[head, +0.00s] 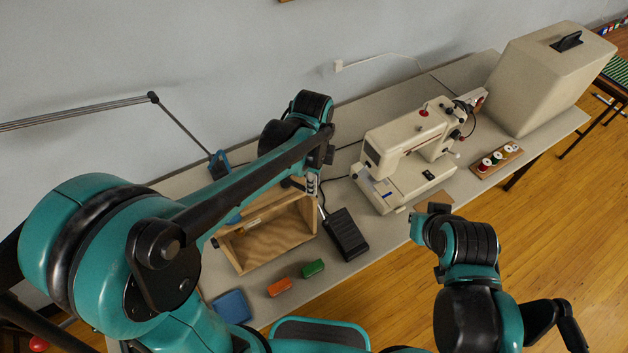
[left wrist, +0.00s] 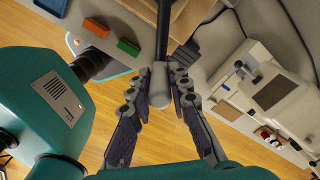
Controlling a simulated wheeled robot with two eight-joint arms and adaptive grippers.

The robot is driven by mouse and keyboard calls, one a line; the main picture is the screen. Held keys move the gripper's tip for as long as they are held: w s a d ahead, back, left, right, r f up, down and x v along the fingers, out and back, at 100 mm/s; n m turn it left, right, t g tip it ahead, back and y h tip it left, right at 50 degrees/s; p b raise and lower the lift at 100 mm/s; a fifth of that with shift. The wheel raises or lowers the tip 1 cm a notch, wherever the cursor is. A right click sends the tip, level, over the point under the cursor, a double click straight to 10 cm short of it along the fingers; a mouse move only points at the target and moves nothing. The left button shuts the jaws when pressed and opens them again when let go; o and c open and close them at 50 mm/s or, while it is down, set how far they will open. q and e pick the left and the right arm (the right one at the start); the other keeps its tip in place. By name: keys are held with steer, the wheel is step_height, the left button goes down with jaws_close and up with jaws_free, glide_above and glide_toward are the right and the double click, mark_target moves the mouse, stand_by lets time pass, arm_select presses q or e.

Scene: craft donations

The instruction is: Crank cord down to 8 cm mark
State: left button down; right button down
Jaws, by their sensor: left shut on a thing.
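My left gripper (head: 312,185) reaches over the right end of an open wooden box (head: 282,237) on the table. In the left wrist view its fingers (left wrist: 160,92) are closed around a rounded grey knob (left wrist: 160,75), which I take for the crank's grip. A dark rod (left wrist: 163,28) runs away beyond the knob. My arm hides much of the box's back and left side. I cannot make out the cord or an 8 cm mark. My right gripper (head: 435,211) is near the table's front edge, below the sewing machine, apart from the box; its fingers are unclear.
A black pedal (head: 345,234) sits right of the box, with a green block (head: 313,268) and an orange block (head: 279,287) in front. A blue pad (head: 232,306) lies front left. A sewing machine (head: 400,155), spool rack (head: 498,160) and beige case (head: 545,80) stand further right.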

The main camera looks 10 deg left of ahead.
arm_select(q)
steer(key=c, duration=1.4)
jaws_free()
steer(key=shift+a, duration=0.1)
steer(key=shift+r, duration=0.15)
step_height(320, 180, up, 12)
steer(key=shift+f, duration=0.15)
